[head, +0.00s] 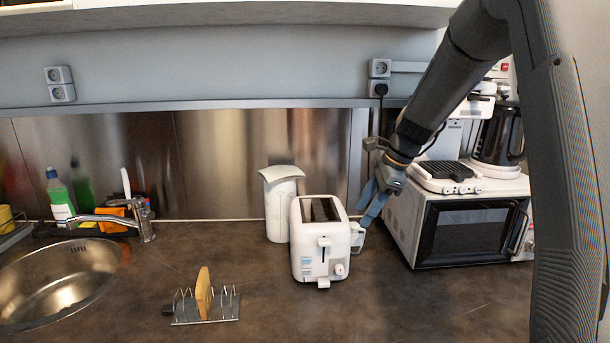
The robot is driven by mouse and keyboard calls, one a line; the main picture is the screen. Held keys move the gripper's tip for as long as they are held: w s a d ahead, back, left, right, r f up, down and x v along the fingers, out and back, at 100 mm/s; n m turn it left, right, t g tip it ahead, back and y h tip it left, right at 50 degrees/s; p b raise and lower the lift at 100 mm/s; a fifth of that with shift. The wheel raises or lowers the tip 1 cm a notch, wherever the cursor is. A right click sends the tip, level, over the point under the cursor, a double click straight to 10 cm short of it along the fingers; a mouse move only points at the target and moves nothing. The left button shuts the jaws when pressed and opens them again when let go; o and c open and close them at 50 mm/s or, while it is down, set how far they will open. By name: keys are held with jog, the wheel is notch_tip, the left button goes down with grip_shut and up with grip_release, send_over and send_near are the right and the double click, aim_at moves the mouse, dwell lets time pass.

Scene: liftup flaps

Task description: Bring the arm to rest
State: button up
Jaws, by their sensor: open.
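My arm (457,72) comes in from the upper right and reaches down to the counter. My gripper (370,203) is open, with its fingers pointing down and left. It is at the right side of the white toaster (310,268), close to a small white part on that side. I cannot tell whether the fingers touch the toaster. Nothing shows between the fingers.
A white microwave (402,228) stands just right of my gripper, with a grill and coffee maker on top. A white canister (279,207) stands behind the toaster. A toast rack (222,310) holds one slice. The sink (62,283) is at left.

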jog(key=s+f+n+h, duration=0.2)
jog(key=s+f+n, duration=0.2)
jog(key=s+n, duration=0.5)
jog(key=s+f+n+g+h, duration=0.1)
jog(key=s+f+n, duration=0.4)
jog(key=s, duration=1.4)
jog(key=a+n+h, duration=0.1)
jog(key=n, duration=0.3)
jog(key=shift+s+n, duration=0.2)
jog(key=shift+n, duration=0.2)
